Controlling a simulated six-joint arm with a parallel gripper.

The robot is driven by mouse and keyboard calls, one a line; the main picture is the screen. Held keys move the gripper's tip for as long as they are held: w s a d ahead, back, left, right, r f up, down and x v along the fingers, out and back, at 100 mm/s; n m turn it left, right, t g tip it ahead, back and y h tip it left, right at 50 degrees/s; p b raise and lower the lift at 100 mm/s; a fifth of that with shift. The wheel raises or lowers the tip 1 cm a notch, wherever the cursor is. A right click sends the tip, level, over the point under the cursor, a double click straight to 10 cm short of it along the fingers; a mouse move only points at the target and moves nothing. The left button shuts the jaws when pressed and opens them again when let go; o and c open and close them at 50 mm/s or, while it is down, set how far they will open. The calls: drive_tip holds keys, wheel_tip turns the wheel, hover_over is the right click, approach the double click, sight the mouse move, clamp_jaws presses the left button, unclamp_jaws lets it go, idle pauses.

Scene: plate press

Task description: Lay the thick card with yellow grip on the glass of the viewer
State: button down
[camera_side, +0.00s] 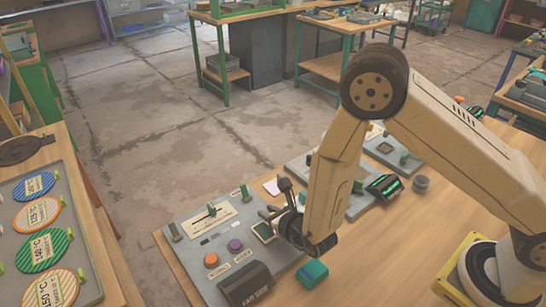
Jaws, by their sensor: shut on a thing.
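My gripper (277,208) is low over the right side of the grey control panel (190,243). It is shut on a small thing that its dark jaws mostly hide. A small dark green rectangle with a pale edge (263,231) shows just below the jaws. I cannot tell whether this is the held card or the viewer's glass. No yellow grip can be made out at the jaws. The viewer cannot be clearly picked out.
A teal-green block (312,272) is close below my gripper. A tray (88,272) of striped discs is at left. Bare wooden table (375,255) lies to the right.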

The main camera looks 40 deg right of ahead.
drive_tip(key=shift+f, duration=0.55)
idle(0.7)
drive_tip(key=shift+c, duration=2.2)
unclamp_jaws()
drive_tip(key=shift+v, duration=3.9)
